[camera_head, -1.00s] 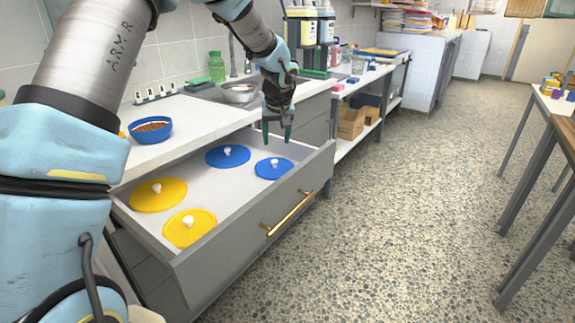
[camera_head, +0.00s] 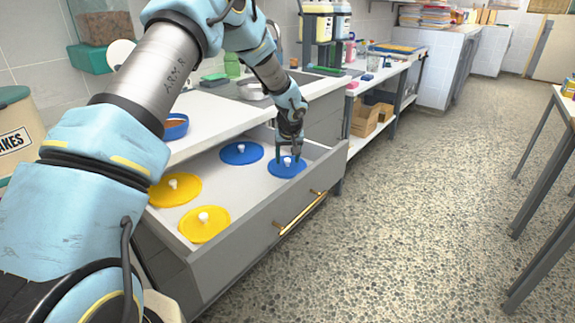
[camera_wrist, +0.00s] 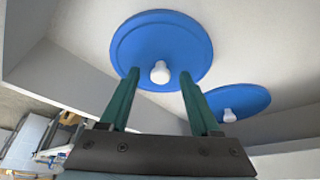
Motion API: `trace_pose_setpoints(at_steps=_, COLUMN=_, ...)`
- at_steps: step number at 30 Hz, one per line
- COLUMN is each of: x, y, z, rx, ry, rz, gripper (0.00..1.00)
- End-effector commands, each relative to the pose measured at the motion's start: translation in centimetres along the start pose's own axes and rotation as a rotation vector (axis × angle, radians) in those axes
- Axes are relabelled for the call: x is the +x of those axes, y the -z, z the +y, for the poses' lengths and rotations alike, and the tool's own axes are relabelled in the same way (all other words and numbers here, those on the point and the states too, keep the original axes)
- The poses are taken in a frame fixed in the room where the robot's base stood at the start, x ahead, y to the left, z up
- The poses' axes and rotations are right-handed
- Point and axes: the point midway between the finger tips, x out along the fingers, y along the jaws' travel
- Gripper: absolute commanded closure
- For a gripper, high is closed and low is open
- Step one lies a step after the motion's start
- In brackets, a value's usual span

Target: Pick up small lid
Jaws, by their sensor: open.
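The drawer (camera_head: 228,262) holds two blue lids and two yellow lids, each with a white knob. The right blue lid (camera_head: 277,172) looks smaller than the left blue lid (camera_head: 240,153). My gripper (camera_head: 288,159) is open, pointing down over the right blue lid, with its fingers on either side of the knob. In the wrist view, this lid (camera_wrist: 160,35) and its knob (camera_wrist: 160,72) appear between and beyond the green fingertips (camera_wrist: 159,76). I cannot tell whether the fingers touch the lid. The yellow lids (camera_head: 174,190) and (camera_head: 204,224) lie at the left.
The drawer's front wall with a gold handle (camera_head: 300,213) rises beside the lids. The worktop (camera_head: 205,115) behind the drawer carries a blue bowl (camera_head: 176,128) and a sink (camera_head: 252,90). A table (camera_head: 555,125) stands at the right, with open floor between.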

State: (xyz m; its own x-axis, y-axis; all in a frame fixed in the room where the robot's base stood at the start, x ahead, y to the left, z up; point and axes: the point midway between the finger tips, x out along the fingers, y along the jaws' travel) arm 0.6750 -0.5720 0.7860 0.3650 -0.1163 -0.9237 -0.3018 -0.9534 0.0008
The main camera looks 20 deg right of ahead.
Motion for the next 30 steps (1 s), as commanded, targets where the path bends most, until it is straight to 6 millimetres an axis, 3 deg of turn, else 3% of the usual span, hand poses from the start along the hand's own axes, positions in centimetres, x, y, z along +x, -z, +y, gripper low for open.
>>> trace_pose_setpoints(at_steps=4, x=0.00, y=-0.01, z=0.00, rx=0.000, ry=0.000, rz=0.000, gripper=0.38)
trace_pose_setpoints(at_steps=21, x=-0.03, y=-0.02, z=-0.01, rx=0.001, ry=0.001, rz=0.000, gripper=1.00)
trace_pose_setpoints(at_steps=30, x=-0.04, y=0.00, z=-0.01, rx=0.001, ry=0.000, rz=0.000, gripper=1.00)
